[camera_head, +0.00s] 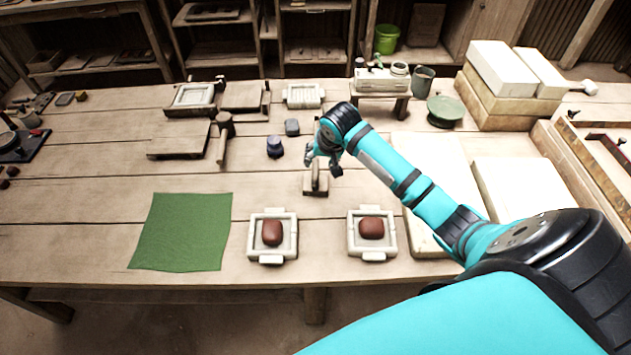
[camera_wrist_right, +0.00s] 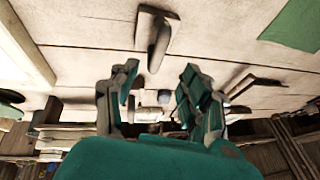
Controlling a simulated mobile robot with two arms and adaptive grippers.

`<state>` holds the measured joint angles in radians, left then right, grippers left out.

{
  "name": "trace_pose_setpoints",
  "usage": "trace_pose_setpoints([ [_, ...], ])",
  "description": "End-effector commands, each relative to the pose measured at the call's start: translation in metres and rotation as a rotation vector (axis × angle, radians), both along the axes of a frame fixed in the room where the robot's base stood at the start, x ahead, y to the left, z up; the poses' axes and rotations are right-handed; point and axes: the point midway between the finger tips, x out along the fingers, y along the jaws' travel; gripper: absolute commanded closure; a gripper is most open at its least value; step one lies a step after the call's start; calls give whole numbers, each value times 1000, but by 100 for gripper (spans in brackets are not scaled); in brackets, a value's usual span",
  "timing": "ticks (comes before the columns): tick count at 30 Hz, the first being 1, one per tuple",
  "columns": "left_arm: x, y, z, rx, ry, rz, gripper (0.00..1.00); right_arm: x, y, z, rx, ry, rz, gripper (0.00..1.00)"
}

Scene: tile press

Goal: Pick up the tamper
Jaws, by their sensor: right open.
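The tamper (camera_head: 316,190), a flat wooden block with an upright dark handle, stands on the table behind and between the two white moulds. My right gripper (camera_head: 323,164) is just above and behind it, with its fingers apart and nothing between them. In the right wrist view the tamper (camera_wrist_right: 153,38) lies beyond the open fingertips of the right gripper (camera_wrist_right: 157,82), apart from them. In the head view the fingers come close to the handle; contact cannot be made out there. My left gripper is not in view.
Two white moulds (camera_head: 252,249) (camera_head: 353,242) hold reddish-brown clay lumps. A green cloth (camera_head: 181,232) lies at left. A dark round object (camera_head: 274,147), a small grey block (camera_head: 292,127) and a mallet (camera_head: 223,140) are behind and left. Pale slabs (camera_head: 520,192) lie at right.

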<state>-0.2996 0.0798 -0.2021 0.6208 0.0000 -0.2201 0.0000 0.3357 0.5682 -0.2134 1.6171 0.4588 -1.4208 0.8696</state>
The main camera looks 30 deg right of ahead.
Motion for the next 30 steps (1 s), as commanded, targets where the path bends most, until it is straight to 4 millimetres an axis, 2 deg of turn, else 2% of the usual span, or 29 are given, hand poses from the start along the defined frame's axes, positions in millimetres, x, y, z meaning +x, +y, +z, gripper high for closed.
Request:
trace_pose_setpoints([
  [3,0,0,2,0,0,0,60,10,-2,-22,1,3,-2,53],
  [6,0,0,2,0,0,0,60,16,-3,-35,0,1,-1,53],
  [14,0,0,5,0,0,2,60,24,-5,-51,0,0,1,53],
  [21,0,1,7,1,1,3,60,37,-9,-83,0,1,0,53],
  [30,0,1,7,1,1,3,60,41,-10,-91,-1,-2,2,53],
])
